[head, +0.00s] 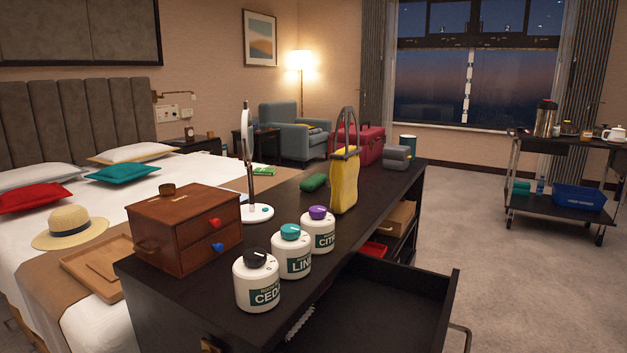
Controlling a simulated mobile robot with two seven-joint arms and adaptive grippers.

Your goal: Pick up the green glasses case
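The green glasses case (313,183) is a small, rounded dark green case. It lies on the dark cabinet top (262,292), near the middle and towards the back edge. It sits just left of the yellow bag (345,185), behind the white jars. Neither of my grippers shows in the head view.
White jars with black (257,285), teal (292,255) and purple (318,232) lids stand in front of the case. A wooden box (180,232) and a round mirror stand (258,212) are to its left. An open drawer (380,310) juts out at the front right.

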